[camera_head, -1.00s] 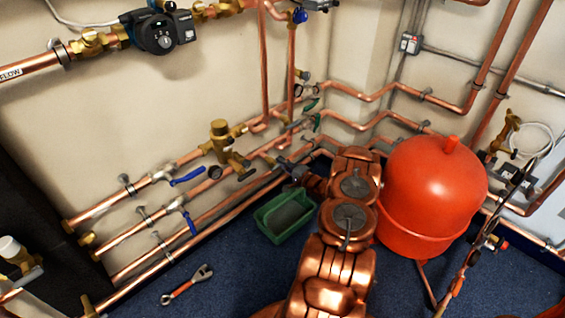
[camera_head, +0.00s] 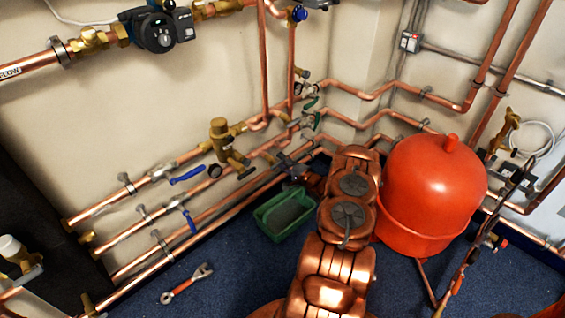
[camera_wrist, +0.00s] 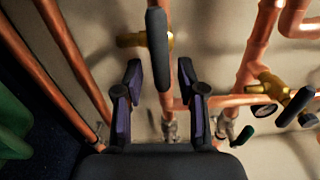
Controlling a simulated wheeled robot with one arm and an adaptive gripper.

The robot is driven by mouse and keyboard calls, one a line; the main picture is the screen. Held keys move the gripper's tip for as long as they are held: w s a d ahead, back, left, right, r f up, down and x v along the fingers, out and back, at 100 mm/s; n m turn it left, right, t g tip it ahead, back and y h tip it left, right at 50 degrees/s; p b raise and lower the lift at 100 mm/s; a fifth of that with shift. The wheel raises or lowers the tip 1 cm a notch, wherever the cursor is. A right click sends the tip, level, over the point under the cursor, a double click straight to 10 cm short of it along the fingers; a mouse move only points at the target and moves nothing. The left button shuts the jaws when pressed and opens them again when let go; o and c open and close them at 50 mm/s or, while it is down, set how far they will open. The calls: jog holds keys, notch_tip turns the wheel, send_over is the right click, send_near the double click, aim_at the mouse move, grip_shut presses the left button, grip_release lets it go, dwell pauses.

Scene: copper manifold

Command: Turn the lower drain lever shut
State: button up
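My gripper (camera_wrist: 160,75) is open, one finger each side of that gap, and nothing is held. I cannot tell whether the fingers touch the lever. In the head view my gripper (camera_head: 287,163) is a small dark shape by the low pipes, partly hidden by my arm. A brass valve group (camera_head: 222,135) with dark handles sits on the pipes to its left.
A second dark handle (camera_wrist: 300,105) and a gauge (camera_wrist: 263,117) are right of my gripper. A green tray (camera_head: 285,212) stands below it on the blue floor. A red vessel (camera_head: 432,185) is close right of my arm. A wrench (camera_head: 187,284) lies on the floor.

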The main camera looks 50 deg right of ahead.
jog(key=s, duration=1.2)
jog(key=shift+a, duration=0.15)
dwell(0.4)
